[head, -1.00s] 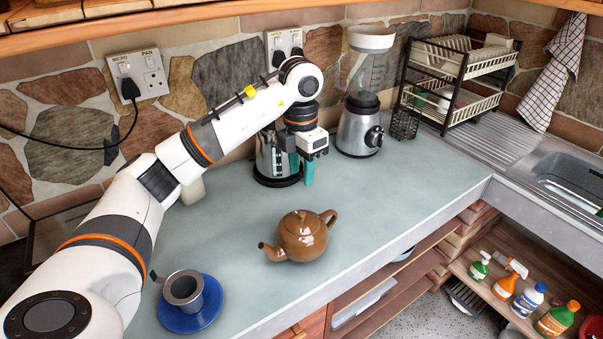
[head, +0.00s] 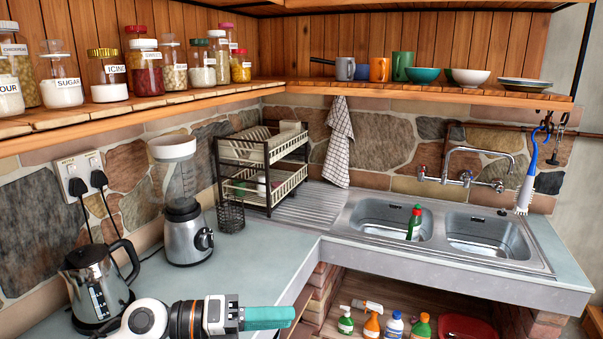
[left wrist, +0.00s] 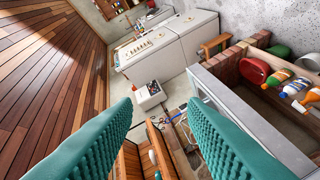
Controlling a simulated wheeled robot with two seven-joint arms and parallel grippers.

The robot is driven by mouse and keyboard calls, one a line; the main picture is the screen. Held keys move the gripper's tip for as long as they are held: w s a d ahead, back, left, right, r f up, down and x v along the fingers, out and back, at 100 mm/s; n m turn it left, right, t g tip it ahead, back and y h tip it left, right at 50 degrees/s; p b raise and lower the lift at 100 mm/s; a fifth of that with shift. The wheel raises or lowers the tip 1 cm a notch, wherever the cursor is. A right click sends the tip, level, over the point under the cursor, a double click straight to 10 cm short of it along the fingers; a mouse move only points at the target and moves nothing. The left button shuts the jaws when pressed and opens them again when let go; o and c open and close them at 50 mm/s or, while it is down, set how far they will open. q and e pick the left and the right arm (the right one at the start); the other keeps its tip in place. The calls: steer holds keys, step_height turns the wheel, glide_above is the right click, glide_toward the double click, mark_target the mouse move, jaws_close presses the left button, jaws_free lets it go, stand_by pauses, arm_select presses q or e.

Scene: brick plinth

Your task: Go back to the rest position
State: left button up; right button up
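My left gripper (head: 268,318) is at the bottom of the head view, with its teal fingers pointing right near the counter's front edge. In the left wrist view its two ribbed teal fingers (left wrist: 162,108) are spread wide apart with nothing between them. The steel kettle (head: 97,288) stands upright on the counter at the lower left, left of the gripper and apart from its fingers. My right gripper is in neither view.
A blender (head: 186,235) and a dish rack (head: 262,172) stand further back on the counter (head: 240,262). A double sink (head: 440,226) is at the right. Several bottles (head: 371,325) stand on the shelf below. The wrist view shows white appliances (left wrist: 170,50) beyond the fingers.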

arm_select(q)
steer(key=w+a+r+n+t+y, duration=0.1)
steer(key=a+r+n+t+y, duration=0.15)
steer(key=n+t, duration=0.65)
steer(key=w+a+r+n+t+y, duration=0.1)
steer(key=a+n+t, duration=0.2)
steer(key=n+t, duration=0.55)
steer(key=s+a+f+n+g+y, duration=0.25)
steer(key=a+f+n+y, duration=0.25)
steer(key=f+n+y, duration=0.25)
steer(key=s+a+f+n+g+y, duration=0.25)
steer(key=a+f+n+y, duration=0.35)
steer(key=f+n, duration=0.3)
steer(key=s+f+n+g, duration=0.2)
steer(key=s+f+g, duration=0.45)
steer(key=s, duration=0.35)
steer(key=s+f+n+g, duration=0.2)
steer(key=s+f+g, duration=0.45)
steer(key=s, duration=0.35)
steer(key=s+f+b+x, duration=0.1)
steer(key=s+x, duration=0.2)
steer(key=x, duration=1)
steer(key=s+x, duration=0.3)
steer(key=x, duration=1)
steer(key=s+a+f+g+b, duration=0.1)
steer(key=s+a+f, duration=0.1)
steer(key=s+f, duration=1.5)
steer(key=shift+f, duration=0.8)
steer(key=shift+g, duration=0.25)
